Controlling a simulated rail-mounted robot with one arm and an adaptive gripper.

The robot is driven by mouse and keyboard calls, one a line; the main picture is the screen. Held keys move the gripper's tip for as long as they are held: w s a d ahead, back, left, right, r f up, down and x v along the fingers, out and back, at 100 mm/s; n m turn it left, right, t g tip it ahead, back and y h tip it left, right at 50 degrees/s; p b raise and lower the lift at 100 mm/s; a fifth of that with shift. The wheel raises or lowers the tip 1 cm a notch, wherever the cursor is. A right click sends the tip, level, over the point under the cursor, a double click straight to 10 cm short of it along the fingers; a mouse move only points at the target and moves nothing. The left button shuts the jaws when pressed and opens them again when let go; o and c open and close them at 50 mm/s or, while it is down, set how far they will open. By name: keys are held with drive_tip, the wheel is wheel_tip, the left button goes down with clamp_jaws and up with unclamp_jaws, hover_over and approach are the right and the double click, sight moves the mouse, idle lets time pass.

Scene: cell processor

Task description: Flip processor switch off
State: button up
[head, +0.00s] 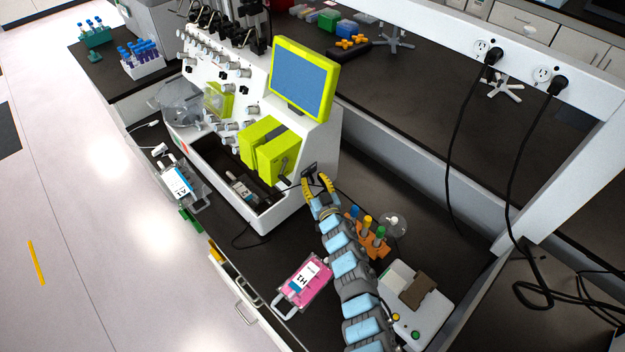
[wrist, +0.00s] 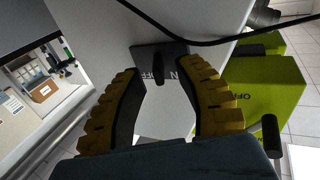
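The cell processor (head: 318,150) is a white machine with a lime-framed screen (head: 302,80) and lime-green blocks (head: 265,150). Its power switch (head: 308,169) is a dark plate on the side facing my arm. In the wrist view the switch plate (wrist: 175,52) carries partly covered OFF and ON lettering and a black lever (wrist: 158,68). I cannot tell for sure which position the lever is in. My gripper (head: 316,180) has yellow ridged fingers, open and empty. In the wrist view my gripper (wrist: 163,72) has one finger on each side of the lever, with gaps on both sides.
A black cable (wrist: 190,40) crosses just above the switch. An orange rack (head: 368,238) with colored-cap tubes stands right of my arm. A pink bag (head: 303,283) lies left of it, and a white device (head: 415,305) sits at the bench's front right.

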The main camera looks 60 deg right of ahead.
drive_tip(key=shift+w+d, duration=0.25)
drive_tip(key=shift+w, duration=0.05)
clamp_jaws()
